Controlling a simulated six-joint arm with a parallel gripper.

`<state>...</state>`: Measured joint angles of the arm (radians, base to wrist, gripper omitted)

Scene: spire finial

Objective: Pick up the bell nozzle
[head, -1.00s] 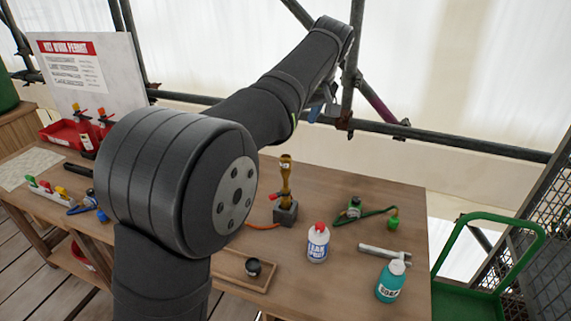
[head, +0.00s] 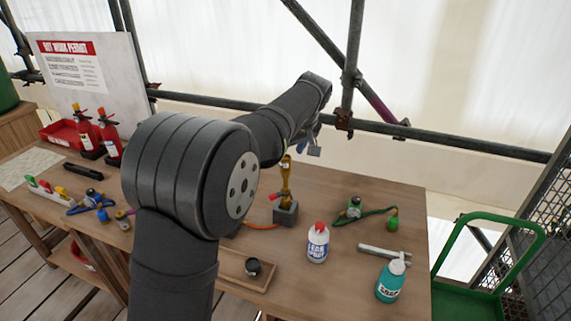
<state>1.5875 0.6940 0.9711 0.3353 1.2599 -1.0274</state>
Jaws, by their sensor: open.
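A small dark, round, cup-like piece (head: 253,267), which looks like the bell nozzle, sits on a shallow wooden tray (head: 232,281) at the front of the bench. My gripper (head: 312,149) is open, above the back of the bench, partly hidden by my arm. It is well behind and above the dark piece, apart from it. A brass torch-like piece (head: 286,180) stands upright in a grey block (head: 286,213), below and left of my gripper.
A white leak-spray bottle (head: 318,243), a teal soap bottle (head: 391,281), a hammer-like tool (head: 384,252) and a green hose (head: 372,214) stand or lie to the right. Red extinguishers (head: 108,137) are at the left. A scaffold rail (head: 450,146) runs behind the bench.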

